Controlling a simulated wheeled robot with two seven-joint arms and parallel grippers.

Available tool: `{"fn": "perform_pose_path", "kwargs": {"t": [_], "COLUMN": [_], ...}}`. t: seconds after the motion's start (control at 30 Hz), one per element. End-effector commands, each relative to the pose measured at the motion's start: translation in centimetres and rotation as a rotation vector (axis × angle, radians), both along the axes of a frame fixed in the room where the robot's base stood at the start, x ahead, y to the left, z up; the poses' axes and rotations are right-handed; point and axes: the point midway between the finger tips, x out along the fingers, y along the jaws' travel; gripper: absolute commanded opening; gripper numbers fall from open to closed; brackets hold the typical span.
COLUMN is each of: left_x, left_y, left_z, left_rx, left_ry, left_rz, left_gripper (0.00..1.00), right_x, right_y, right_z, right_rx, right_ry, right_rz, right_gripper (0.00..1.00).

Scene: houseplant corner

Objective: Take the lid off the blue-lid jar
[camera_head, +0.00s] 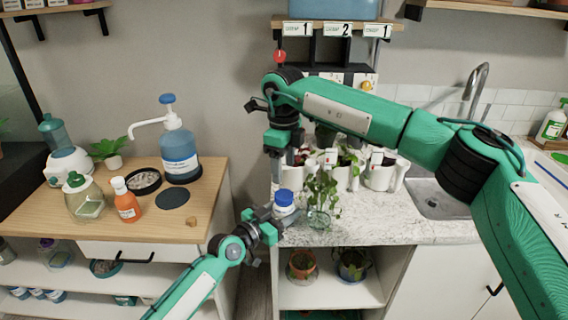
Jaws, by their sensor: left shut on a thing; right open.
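The blue-lid jar (285,210) is upright near the left front edge of the marble counter, with its blue lid (284,196) on top. My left gripper (277,214) comes in from the lower left and is shut on the jar's body, below the lid. I cannot tell whether the jar's base touches the counter. My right gripper (279,180) points down from above, open and empty, a little above the lid. Its fingers are small and partly hard to make out.
A glass of green cuttings (319,218) stands close to the jar's right. White pots (380,172) stand behind, and the sink (440,198) is to the right. The wooden table (150,226) at left holds a pump bottle (179,150), an orange bottle (126,203) and a glass jar (83,200).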

Motion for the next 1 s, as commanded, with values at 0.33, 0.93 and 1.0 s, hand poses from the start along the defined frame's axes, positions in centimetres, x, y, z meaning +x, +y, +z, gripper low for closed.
{"fn": "perform_pose_path", "kwargs": {"t": [0.33,0.93,1.0], "left_x": [0.01,0.01,0.01], "left_y": [0.01,0.01,0.01], "left_z": [-0.01,-0.01,-0.01], "left_rx": [0.000,0.000,0.000], "left_ry": [0.000,0.000,0.000], "left_rz": [0.000,0.000,0.000], "left_gripper": [0.00,0.00,0.00], "right_x": [0.03,0.04,0.04], "right_y": [-0.01,-0.04,-0.04], "right_z": [0.00,0.02,0.02], "right_rx": [-0.001,0.000,-0.001], "right_ry": [-0.001,-0.002,-0.001], "right_rz": [-0.548,-1.502,-1.615], "right_gripper": [0.61,0.61,0.61]}}
